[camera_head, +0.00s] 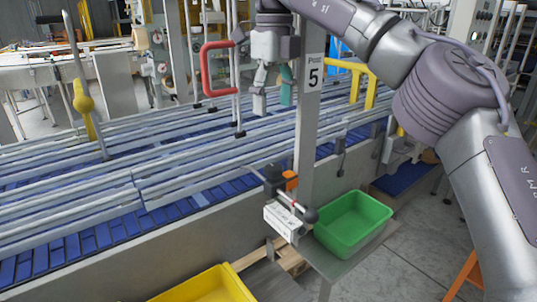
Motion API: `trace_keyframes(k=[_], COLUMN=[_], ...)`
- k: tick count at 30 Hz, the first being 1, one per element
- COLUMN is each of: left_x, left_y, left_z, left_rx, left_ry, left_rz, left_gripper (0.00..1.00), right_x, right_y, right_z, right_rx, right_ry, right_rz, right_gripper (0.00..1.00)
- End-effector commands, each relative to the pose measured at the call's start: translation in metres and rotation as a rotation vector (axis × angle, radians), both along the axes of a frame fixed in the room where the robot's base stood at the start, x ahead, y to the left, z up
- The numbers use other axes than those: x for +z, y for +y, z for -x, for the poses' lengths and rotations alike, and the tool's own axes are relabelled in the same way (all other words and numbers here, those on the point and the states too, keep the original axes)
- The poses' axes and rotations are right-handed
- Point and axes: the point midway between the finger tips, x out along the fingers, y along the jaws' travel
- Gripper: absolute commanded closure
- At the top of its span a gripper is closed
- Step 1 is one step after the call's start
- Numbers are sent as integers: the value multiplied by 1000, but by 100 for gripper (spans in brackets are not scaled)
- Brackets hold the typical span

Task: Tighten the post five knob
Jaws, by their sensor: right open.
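The grey post five (307,130) stands at the near side of the conveyor with a white "Post 5" label (314,73) near its top. My right gripper (273,98) hangs from above just left of the label, pointing down and open. A teal piece (286,88) shows at its right side; I cannot tell whether it is a finger or a part behind. Low on the post is a bracket with an orange part (291,181), a black block (273,176) and a rod with a dark ball end (310,215). I cannot tell which part is the knob. My left gripper is out of view.
A red handle (206,70) stands left of my right gripper and a yellow bracket (357,82) stands right of the post. Conveyor rails (150,165) run behind. A green bin (352,222) and a yellow bin (205,288) are below.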

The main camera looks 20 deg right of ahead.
Motion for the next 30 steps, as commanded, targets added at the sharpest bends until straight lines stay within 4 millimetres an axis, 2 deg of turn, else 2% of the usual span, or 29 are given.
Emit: trace_keyframes(k=[6, 11, 14, 18, 22, 30], left_x=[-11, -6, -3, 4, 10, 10], left_y=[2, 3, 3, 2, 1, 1], left_z=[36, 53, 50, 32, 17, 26], left_rx=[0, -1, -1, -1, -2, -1], left_ry=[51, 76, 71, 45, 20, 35], left_rz=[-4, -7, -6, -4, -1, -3], left_gripper=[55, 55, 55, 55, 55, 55], right_x=[-32, -63, -84, -108, -124, -137], right_y=[-1, -1, -1, 0, 0, 0], right_z=[1, 1, 2, 2, 1, 1], right_rx=[2, 2, 3, 2, 0, 1], right_ry=[5, 4, 4, 4, 1, -1], right_rz=[-1, 0, 0, 0, 0, -2], right_gripper=[35, 35, 35, 35, 35, 35])
